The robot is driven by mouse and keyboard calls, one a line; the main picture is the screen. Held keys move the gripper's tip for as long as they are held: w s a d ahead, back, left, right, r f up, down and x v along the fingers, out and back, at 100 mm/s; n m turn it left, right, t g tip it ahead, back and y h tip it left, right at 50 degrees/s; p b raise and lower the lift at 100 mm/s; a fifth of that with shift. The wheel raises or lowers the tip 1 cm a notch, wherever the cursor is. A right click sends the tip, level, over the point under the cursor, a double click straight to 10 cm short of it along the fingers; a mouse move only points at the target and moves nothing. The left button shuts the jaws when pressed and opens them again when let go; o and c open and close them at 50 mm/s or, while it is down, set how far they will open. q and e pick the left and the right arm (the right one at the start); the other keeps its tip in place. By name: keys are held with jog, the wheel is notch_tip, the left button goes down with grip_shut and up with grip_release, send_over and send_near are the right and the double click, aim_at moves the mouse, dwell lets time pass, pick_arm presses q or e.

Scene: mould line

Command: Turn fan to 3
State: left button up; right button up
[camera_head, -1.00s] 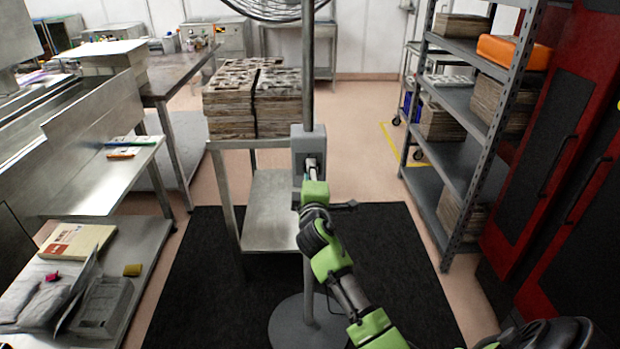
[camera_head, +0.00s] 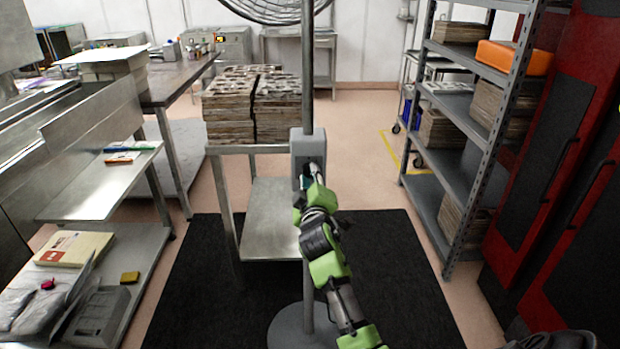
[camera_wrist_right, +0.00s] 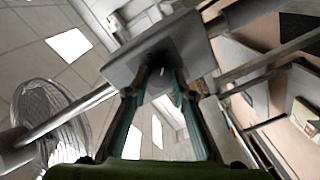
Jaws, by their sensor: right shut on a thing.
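The fan stands on a dark mat, with a round grey base (camera_head: 292,326), a tall pole (camera_head: 307,70) and a wire cage (camera_head: 275,8) cut off at the top of the head view. A grey control box (camera_head: 298,145) sits on the pole. My right gripper (camera_head: 306,180) is at the front of this box. In the right wrist view the two fingers of the gripper (camera_wrist_right: 160,85) reach the box face (camera_wrist_right: 125,68) and close on a small knob (camera_wrist_right: 158,70), mostly hidden between the tips. Its setting is not readable. My left gripper is not in view.
A metal table (camera_head: 270,215) with stacked moulds (camera_head: 250,105) stands just behind the fan. Grey shelving (camera_head: 465,150) and red cabinets (camera_head: 560,150) are at right. Steel benches (camera_head: 95,190) are at left. The black mat (camera_head: 390,270) is clear around the base.

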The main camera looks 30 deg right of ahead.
jog(key=o, duration=1.1)
jog(key=v, duration=1.2)
jog(key=shift+f, duration=0.1)
